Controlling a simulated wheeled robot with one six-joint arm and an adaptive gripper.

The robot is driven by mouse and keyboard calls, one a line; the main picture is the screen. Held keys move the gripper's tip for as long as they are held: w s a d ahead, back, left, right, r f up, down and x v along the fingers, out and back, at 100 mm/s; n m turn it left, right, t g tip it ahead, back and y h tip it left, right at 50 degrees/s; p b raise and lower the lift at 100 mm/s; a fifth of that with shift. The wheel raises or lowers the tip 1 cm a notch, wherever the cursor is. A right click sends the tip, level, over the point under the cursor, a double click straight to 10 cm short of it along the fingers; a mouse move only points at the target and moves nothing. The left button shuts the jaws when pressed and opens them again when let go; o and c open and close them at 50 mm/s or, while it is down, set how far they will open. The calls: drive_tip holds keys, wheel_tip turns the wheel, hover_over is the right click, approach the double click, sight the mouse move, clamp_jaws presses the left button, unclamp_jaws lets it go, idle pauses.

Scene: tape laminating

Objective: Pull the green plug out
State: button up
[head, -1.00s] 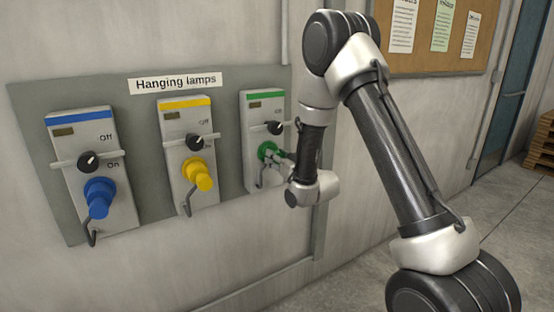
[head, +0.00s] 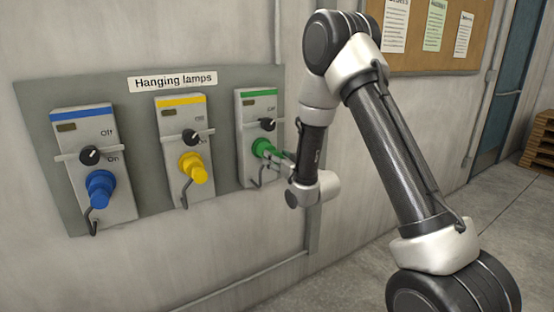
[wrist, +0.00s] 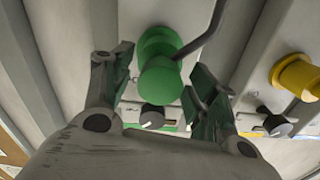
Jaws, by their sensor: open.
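The green plug (head: 263,149) sits at the socket of the rightmost box (head: 248,172), which has a green stripe. In the wrist view the green plug (wrist: 160,78) lies between the two fingers of my gripper (wrist: 162,66). The fingers are open, one on each side, with gaps to the plug. In the head view my gripper (head: 279,160) is just right of the plug, facing the panel. Its fingers are small and partly hard to make out there.
A yellow plug (head: 193,168) and a blue plug (head: 100,188) sit on boxes to the left, on the grey panel (head: 40,120).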

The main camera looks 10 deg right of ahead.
drive_tip(key=v, duration=0.7)
drive_tip(key=shift+s, duration=0.2)
